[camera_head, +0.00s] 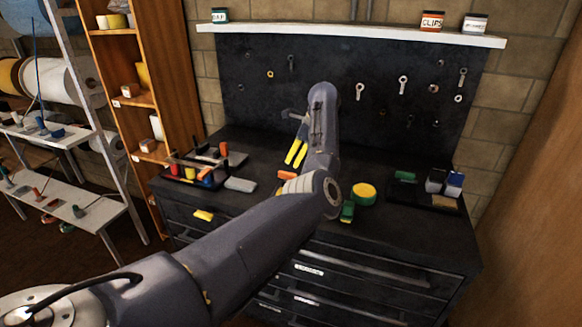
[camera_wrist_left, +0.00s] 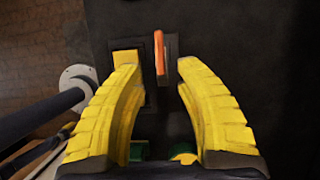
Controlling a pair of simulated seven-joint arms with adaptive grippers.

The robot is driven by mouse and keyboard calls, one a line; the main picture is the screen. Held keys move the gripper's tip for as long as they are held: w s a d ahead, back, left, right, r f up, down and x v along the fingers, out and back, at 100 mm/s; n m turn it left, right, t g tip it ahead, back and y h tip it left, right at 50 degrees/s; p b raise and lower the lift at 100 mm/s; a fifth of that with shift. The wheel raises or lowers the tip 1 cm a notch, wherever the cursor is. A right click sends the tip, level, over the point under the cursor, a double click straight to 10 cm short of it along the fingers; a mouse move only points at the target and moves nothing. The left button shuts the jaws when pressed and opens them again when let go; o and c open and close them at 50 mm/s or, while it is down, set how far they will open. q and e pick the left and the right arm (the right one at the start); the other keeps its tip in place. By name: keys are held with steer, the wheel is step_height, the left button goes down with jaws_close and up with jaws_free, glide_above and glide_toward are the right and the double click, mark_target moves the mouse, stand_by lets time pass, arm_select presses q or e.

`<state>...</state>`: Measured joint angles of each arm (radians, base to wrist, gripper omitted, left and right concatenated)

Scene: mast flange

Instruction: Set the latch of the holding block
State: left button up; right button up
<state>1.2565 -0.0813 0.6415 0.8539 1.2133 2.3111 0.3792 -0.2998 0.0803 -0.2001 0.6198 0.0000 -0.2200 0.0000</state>
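In the wrist view an orange lever (camera_wrist_left: 159,52) stands on a dark base plate (camera_wrist_left: 172,46), which I take for the holding block's latch. A yellow piece (camera_wrist_left: 126,58) sits left of it, partly behind a finger. An orange piece also shows in the head view (camera_head: 287,175), just below the fingers; my arm hides much of the bench around it. My left gripper (camera_head: 296,153) points down above the bench, its two yellow fingers spread apart. In the wrist view its fingertips (camera_wrist_left: 154,64) lie either side of the lever, with nothing clearly held. My right gripper is not in view.
A black organiser (camera_head: 190,178) with coloured items and a grey block (camera_head: 240,184) stand left on the bench. A yellow-green round item (camera_head: 363,194), a green item (camera_head: 347,212) and a tray (camera_head: 440,201) stand right. A tool pegboard (camera_head: 340,85) rises behind.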

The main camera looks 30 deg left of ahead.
arm_select(q)
steer(key=shift+v, duration=1.85)
